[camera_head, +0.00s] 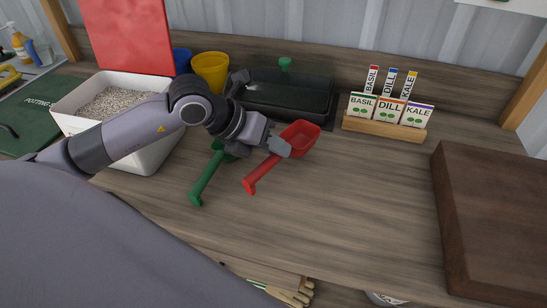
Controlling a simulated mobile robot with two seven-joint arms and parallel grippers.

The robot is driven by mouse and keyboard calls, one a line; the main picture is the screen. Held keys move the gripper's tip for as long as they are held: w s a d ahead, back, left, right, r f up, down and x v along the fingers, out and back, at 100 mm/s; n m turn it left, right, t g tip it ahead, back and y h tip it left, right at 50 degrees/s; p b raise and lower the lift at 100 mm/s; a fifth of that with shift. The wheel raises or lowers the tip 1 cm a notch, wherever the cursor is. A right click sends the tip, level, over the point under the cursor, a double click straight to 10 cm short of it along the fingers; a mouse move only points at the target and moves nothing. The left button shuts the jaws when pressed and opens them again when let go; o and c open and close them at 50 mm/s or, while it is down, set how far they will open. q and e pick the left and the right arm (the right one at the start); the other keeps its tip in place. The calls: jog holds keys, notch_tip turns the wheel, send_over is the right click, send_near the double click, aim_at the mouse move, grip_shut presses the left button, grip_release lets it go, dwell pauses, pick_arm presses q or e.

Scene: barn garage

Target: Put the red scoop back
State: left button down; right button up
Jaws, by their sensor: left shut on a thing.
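The red scoop (301,137) is near the middle of the wooden bench in the head view, its handle pointing down and left. My left gripper (283,147) is shut on the red scoop where the handle meets the bowl. I cannot tell whether the scoop touches the bench. A green scoop (206,179) lies just left of it, its bowl partly hidden by my gripper. A white bin of gravel-like material (72,124) stands at the left, partly hidden by my left arm. My right gripper is not in view.
A black tray with a green-knobbed lid (290,93) stands behind the gripper. Yellow (211,70) and blue (181,60) pots are behind the arm. A wooden seed-packet holder (385,128) stands back right. A dark wooden block (495,215) fills the right. The front middle bench is clear.

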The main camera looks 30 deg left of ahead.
pick_arm(q)
notch_tip(320, 180, down, 4)
jog(key=shift+r, duration=0.15)
jog(key=c, duration=1)
grip_release()
